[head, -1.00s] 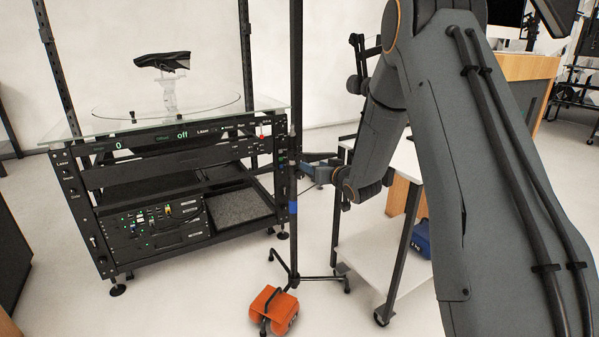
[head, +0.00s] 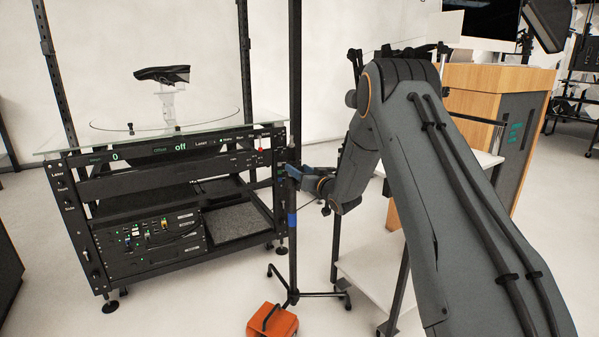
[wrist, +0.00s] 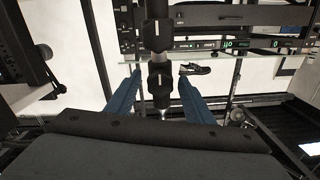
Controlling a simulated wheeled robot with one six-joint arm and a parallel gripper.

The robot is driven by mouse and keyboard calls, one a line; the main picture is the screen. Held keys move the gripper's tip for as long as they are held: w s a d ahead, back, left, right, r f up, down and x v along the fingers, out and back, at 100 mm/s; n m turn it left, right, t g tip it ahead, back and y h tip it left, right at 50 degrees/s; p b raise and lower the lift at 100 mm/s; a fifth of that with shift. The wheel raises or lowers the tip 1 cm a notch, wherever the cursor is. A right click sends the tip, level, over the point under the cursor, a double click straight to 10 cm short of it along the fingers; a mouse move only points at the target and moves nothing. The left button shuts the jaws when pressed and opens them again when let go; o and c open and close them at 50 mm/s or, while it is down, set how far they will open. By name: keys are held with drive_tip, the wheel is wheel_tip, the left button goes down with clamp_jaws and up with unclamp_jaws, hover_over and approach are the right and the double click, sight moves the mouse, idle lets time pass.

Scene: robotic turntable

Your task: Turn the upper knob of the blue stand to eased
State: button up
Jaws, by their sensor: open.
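The stand is a thin black pole with a blue band (head: 292,220) low on it and tripod legs, in the middle of the head view. In the wrist view, which is upside down, its pole carries two black knobs, each with a white mark. The upper knob (wrist: 161,80) sits lower in that picture, between my gripper's fingers; the other knob (wrist: 157,36) is above it in the picture. My gripper (wrist: 160,71) is open, its blue fingers either side of the upper knob with gaps showing. In the head view my gripper (head: 291,172) is at the pole. No setting label is readable.
A black rack (head: 85,185) with a glass top (head: 75,140) stands left of the pole, a dark shoe (head: 163,74) held above it. An orange weight (head: 272,321) lies at the stand's foot. A white cart (head: 375,280) and a wooden cabinet (head: 475,105) are to the right.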

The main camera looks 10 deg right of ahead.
drive_tip(key=c, duration=1)
drive_tip(key=shift+c, duration=0.2)
drive_tip(key=shift+n, duration=0.4)
drive_tip(key=n, duration=0.3)
drive_tip(key=shift+a+n+b, duration=0.1)
drive_tip(key=shift+n+b, duration=0.2)
drive_tip(key=shift+n, duration=0.1)
drive_tip(key=n, duration=0.4)
drive_tip(key=shift+f+b, duration=0.1)
drive_tip(key=shift+b, duration=0.25)
drive_tip(key=n+b, duration=0.1)
drive_tip(key=n, duration=0.4)
drive_tip(key=shift+a, duration=0.1)
drive_tip(key=n+b, duration=0.1)
drive_tip(key=n, duration=0.3)
drive_tip(key=shift+f, duration=0.1)
